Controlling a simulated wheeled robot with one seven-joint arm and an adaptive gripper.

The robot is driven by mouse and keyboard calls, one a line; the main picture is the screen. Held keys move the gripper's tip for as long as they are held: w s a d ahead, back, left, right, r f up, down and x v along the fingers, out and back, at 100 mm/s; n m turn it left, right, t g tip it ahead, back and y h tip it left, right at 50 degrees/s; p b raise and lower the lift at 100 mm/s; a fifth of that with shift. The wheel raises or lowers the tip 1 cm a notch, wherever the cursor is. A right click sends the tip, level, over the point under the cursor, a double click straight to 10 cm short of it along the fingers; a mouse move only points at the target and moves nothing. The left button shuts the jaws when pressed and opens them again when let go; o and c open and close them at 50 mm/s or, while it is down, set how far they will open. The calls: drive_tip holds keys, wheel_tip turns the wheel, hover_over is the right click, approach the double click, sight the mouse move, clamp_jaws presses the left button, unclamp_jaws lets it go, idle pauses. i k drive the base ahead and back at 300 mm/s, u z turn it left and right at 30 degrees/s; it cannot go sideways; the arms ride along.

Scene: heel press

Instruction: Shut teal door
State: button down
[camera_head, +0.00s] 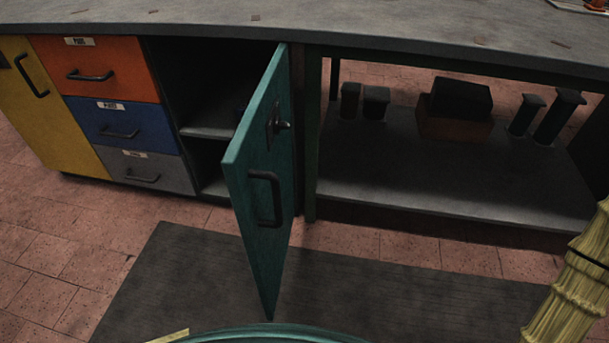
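The teal door (262,175) stands wide open in the camera_head view, hinged on its right edge beside the open shelf bay. It swings out from the cabinet toward me over the dark floor mat. The cabinet opening (208,132) behind and left of the door shows a grey inner shelf; part of the inside is dark and hidden by the door. My gripper is not in view.
Orange (95,58), blue (125,121) and grey (150,168) drawers and a yellow door (40,95) at left are shut. The worktop (350,30) runs above. The right shelf (430,180) holds dark objects. The mat (160,280) is clear around the door.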

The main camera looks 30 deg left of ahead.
sight(256, 164)
drive_tip(key=k, duration=1.05)
drive_tip(key=u, duration=1.25)
